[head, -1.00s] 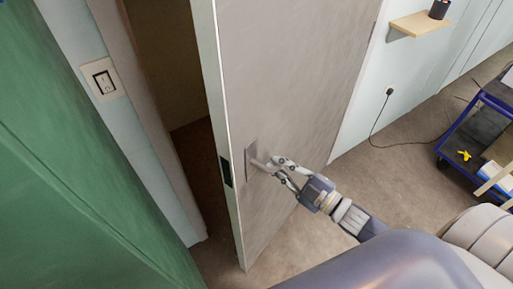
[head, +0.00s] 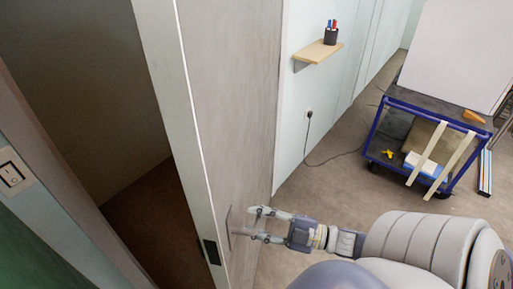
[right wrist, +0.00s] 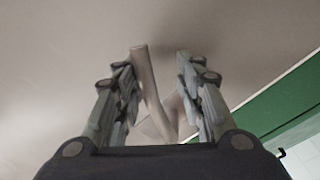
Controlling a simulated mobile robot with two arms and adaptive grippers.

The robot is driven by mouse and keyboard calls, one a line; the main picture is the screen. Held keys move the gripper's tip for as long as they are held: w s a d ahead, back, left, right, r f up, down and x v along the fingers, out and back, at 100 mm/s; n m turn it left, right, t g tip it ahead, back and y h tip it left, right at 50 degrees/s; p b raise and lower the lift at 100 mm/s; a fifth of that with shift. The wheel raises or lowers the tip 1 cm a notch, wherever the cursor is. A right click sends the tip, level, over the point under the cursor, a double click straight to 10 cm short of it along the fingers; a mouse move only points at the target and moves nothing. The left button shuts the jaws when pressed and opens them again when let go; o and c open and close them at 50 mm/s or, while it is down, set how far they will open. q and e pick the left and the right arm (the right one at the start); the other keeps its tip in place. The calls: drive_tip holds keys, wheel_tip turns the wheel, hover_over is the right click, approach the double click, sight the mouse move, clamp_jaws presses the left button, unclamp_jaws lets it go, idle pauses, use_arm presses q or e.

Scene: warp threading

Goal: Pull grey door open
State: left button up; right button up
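The grey door (head: 235,100) stands ajar in the head view, its pale free edge (head: 180,110) towards me and a dark opening to its left. A lever handle (head: 240,232) sits on a plate low on its face, and a black latch plate (head: 211,251) is set in the edge. My right gripper (head: 257,224) is at the handle, its fingers apart on either side of it. In the right wrist view the handle (right wrist: 148,85) stands between the spread fingers, nearer the left one, with a gap to the right one. My left gripper is out of view.
Through the opening is a dim room (head: 80,90). A light switch (head: 12,174) is on the wall at left. A small shelf (head: 318,53) with a pen cup is on the right wall. A blue cart (head: 372,130) stands farther right. Bare floor lies between.

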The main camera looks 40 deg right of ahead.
drive_tip(key=shift+s, duration=0.1)
drive_tip(key=v, duration=1.2)
drive_tip(key=shift+c, duration=0.5)
